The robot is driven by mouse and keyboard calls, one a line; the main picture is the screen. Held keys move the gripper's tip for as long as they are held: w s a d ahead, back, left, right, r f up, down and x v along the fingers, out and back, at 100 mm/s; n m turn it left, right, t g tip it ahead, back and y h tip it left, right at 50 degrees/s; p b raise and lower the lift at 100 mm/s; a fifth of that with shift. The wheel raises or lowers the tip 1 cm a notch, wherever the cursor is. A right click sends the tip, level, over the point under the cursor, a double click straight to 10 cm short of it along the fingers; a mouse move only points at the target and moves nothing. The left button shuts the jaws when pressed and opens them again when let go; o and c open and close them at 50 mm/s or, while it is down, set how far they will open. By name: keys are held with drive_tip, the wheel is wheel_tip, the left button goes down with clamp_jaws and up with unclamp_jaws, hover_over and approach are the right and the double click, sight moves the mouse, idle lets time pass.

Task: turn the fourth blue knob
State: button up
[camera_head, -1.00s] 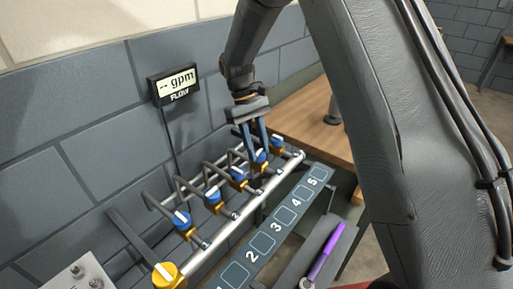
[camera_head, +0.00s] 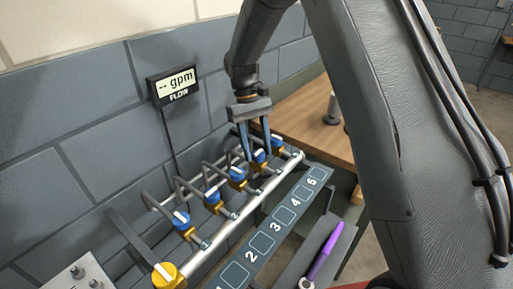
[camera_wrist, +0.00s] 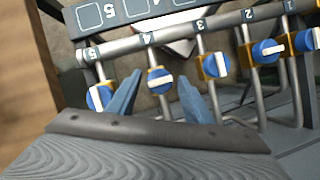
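Several blue knobs with white bar handles sit in a row on the pipe rack. The fourth blue knob (camera_wrist: 160,81) is near the label 4 in the wrist view; in the head view it (camera_head: 259,156) is partly between my fingers. Its white bar lies nearly sideways in the wrist view. My gripper (camera_wrist: 159,77) is open, with one fingertip on each side of the fourth knob; it also shows in the head view (camera_head: 258,156). I cannot tell whether either finger touches the knob. The fifth knob (camera_wrist: 98,97) and third knob (camera_wrist: 215,65) flank it.
A yellow knob (camera_head: 168,275) is at the near left end. A wooden table (camera_head: 297,115) stands behind.

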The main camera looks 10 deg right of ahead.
drive_tip(key=shift+r, duration=0.1)
drive_tip(key=b+v, duration=0.2)
drive_tip(key=v, duration=0.5)
drive_tip(key=shift+w+r, duration=0.15)
drive_tip(key=shift+r, duration=0.1)
drive_tip(key=s+d+f+m+t, duration=0.1)
drive_tip(key=s+d+f, duration=0.1)
drive_tip(key=s+d, duration=0.2)
drive_tip(key=s+d+f+m+t+y, duration=0.1)
drive_tip(key=s+d, duration=0.3)
drive_tip(key=s, duration=0.6)
drive_tip(key=s+d+f+m+t, duration=0.2)
drive_tip(key=s+d+t, duration=0.1)
drive_tip(key=s, duration=0.4)
drive_tip(key=shift+s+d+f+y, duration=0.4)
drive_tip(key=shift+d, duration=0.3)
